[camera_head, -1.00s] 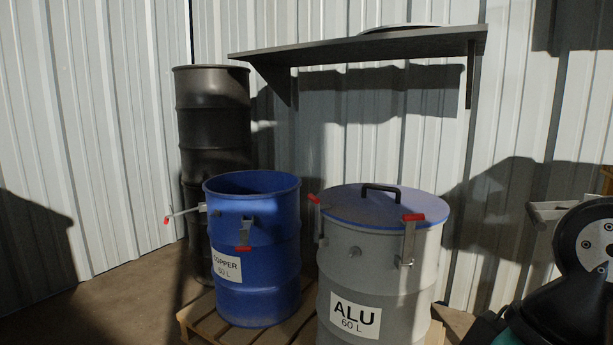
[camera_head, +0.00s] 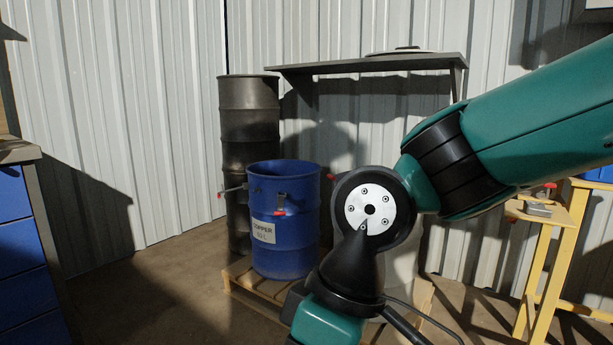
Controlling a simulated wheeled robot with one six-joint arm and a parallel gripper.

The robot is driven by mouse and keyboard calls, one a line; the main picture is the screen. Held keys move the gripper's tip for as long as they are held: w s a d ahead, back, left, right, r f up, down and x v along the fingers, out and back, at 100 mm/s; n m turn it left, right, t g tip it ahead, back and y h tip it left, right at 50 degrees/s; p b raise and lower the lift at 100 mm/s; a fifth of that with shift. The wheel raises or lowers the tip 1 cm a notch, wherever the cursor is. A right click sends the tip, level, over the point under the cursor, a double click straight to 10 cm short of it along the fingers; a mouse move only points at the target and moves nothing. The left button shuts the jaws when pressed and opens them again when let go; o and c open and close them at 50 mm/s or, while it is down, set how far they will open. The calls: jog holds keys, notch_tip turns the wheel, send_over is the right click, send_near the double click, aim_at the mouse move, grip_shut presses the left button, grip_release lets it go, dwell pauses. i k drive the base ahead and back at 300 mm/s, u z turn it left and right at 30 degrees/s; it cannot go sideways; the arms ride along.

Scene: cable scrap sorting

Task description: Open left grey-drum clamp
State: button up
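The grey drum stands on the pallet right of the blue drum, but my arm covers most of it. Only a pale strip of its wall (camera_head: 405,262) shows beside my arm, and its label is hidden. A small red clamp handle tip (camera_head: 331,177) shows at the left edge of my arm; whether that clamp is open or closed cannot be seen. The open blue drum (camera_head: 285,225), labelled COPPER, has red-tipped clamps hanging down in front and sticking out left. My gripper is outside the frame; only my arm links show.
A wooden pallet (camera_head: 246,277) carries the drums. A tall dark drum (camera_head: 248,120) stands behind. A wall shelf (camera_head: 375,64) holds a round lid (camera_head: 402,50). A blue drawer cabinet (camera_head: 22,250) is at left, a yellow stand (camera_head: 549,250) at right. Floor at front left is clear.

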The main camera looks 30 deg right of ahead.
aim_at(332, 178)
jog(key=z, duration=0.1)
jog(key=i, duration=0.85)
jog(key=z, duration=0.3)
